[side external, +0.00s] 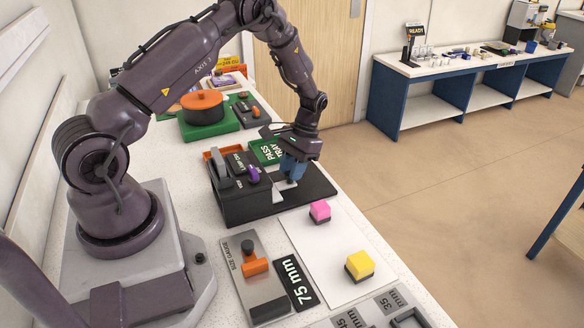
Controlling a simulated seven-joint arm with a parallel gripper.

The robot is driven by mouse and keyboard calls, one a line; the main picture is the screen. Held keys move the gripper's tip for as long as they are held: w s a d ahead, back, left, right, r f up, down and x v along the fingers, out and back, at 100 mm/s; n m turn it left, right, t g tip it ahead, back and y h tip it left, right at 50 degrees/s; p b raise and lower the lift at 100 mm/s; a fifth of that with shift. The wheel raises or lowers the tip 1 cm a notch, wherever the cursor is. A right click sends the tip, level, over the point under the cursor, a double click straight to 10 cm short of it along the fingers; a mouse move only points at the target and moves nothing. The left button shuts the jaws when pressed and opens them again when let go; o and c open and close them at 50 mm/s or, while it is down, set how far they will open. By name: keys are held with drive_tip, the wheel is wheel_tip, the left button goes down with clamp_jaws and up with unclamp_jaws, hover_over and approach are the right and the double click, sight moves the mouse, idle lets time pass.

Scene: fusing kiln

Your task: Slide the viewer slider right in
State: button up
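A black station (262,207) sits in the middle of the white bench, with a grey round part (219,170) and a purple knob (253,174) at its left. My gripper (291,176) points down over the right part of this station. Blue finger-like parts show at its end, close to a pale grey, roughly triangular piece (279,189). I cannot tell whether they touch it or hold anything. The viewer slider cannot be made out for certain; the gripper hides part of the station there.
A green PASS TRAY (264,151) is just behind the station. In front are a pink cube (320,211), a yellow cube (360,265), a size gauge (243,263) and a 75 mm plate (295,283).

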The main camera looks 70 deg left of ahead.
sight(279, 185)
clamp_jaws()
drive_tip(key=shift+s, duration=1.9)
drive_tip(key=o, duration=0.6)
unclamp_jaws()
drive_tip(key=shift+c, duration=0.2)
drive_tip(key=shift+w+r, duration=0.15)
drive_tip(key=shift+r, duration=0.05)
drive_tip(key=v, duration=1.2)
drive_tip(key=shift+r, duration=0.3)
drive_tip(key=shift+w+a, duration=0.1)
